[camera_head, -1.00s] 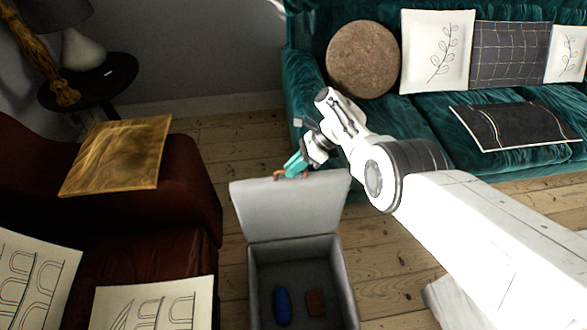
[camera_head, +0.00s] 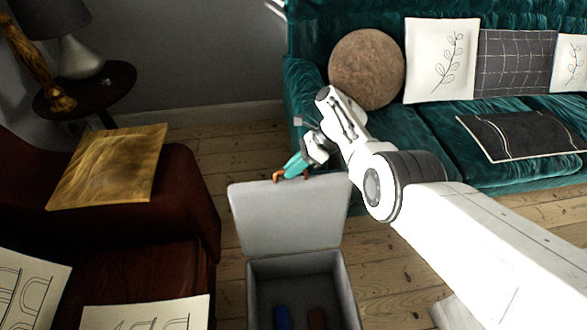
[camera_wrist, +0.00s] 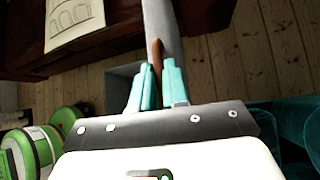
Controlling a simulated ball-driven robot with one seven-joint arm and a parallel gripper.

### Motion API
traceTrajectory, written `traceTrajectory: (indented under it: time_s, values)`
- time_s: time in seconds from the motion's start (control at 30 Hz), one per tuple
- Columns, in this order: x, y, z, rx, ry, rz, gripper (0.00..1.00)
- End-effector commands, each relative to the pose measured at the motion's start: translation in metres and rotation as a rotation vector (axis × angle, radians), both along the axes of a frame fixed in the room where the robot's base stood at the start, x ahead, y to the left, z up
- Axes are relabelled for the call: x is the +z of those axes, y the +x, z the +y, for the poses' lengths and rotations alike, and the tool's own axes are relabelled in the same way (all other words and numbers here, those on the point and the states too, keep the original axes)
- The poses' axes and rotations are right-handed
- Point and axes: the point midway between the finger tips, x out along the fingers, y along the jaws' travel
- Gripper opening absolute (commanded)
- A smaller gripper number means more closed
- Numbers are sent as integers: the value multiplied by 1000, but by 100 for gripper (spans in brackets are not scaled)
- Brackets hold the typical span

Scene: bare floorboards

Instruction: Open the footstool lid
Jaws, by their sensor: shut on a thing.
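The grey footstool (camera_head: 353,295) stands on the floor with its lid (camera_head: 288,220) raised and standing roughly upright at the back of the box. My gripper (camera_head: 284,174) is at the lid's top edge, its teal fingers shut on an orange-brown tab there. In the wrist view, my gripper (camera_wrist: 159,68) has the brown tab between its fingers, and the lid (camera_wrist: 158,18) shows as a narrow grey strip beyond.
A dark red armchair (camera_head: 185,215) stands close at the left of the footstool. A green sofa (camera_head: 440,130) with several cushions is at the back right. A round side table (camera_head: 112,90) with a lamp is at the back left. Bare floorboards (camera_head: 235,145) lie behind the lid.

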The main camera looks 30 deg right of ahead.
Motion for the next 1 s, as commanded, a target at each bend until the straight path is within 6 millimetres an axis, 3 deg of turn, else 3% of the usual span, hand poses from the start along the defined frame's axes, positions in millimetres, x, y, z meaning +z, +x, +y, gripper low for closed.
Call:
traceTrajectory:
  time_s: [0.03, 0.37, 0.4, 0.63, 1.0]
  values:
    - [-9, -6, 1, 3, -2, 15, 0]
    - [-8, -6, 1, 3, -2, 15, 0]
    - [-8, -6, 1, 3, -2, 15, 17]
    - [-5, -3, 1, 2, -1, 9, 38]
    - [3, -2, -4, 0, 0, 4, 38]
